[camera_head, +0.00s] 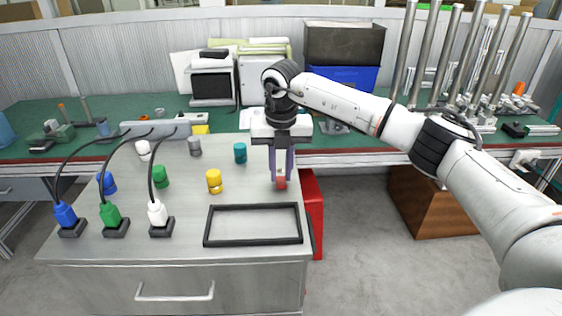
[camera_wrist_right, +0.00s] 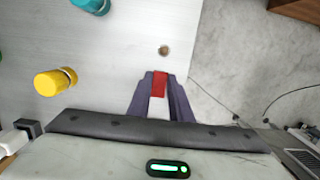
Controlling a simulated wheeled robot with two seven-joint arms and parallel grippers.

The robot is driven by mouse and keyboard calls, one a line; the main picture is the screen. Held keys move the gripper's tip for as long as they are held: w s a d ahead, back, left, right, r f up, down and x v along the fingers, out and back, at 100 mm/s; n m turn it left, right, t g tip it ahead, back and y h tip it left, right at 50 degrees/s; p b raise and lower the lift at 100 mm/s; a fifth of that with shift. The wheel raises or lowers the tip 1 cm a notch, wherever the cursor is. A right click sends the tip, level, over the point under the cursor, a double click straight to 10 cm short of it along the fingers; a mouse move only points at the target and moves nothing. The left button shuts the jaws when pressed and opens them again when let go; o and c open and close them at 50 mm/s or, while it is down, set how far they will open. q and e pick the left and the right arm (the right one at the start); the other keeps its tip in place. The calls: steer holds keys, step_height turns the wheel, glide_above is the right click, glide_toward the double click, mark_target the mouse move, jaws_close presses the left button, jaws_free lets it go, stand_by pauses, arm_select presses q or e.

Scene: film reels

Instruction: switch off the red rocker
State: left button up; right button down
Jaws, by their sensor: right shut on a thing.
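My right gripper (camera_head: 281,181) points down over the right edge of the grey bench top, its purple fingers shut on a small red piece (camera_head: 281,183). In the right wrist view the red piece (camera_wrist_right: 159,82), with a pale part below it, sits between the fingertips (camera_wrist_right: 160,95). I cannot tell whether this piece is the red rocker, nor whether it touches the bench. No other red switch is clear. My left gripper is not in view.
A black rectangular frame (camera_head: 253,243) lies in front of the gripper. A yellow cylinder (camera_head: 214,181) and a teal cylinder (camera_head: 240,152) stand to the left. Blue, green and white cabled plugs (camera_head: 157,213) stand farther left. A red cabinet (camera_head: 313,213) stands beside the bench.

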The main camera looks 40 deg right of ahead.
mark_target(281, 179)
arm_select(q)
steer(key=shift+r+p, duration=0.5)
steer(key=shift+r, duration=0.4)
arm_select(e)
steer(key=shift+w+d+g+y, duration=0.1)
steer(key=shift+w+g+y, duration=0.05)
steer(key=shift+g+y, duration=0.2)
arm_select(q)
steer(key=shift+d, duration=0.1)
arm_select(e)
steer(key=c, duration=1.6)
jaws_free()
arm_select(q)
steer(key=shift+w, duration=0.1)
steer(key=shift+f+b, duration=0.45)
steer(key=shift+b, duration=0.1)
arm_select(e)
step_height(281, 179, up, 10)
steer(key=shift+r, duration=0.2)
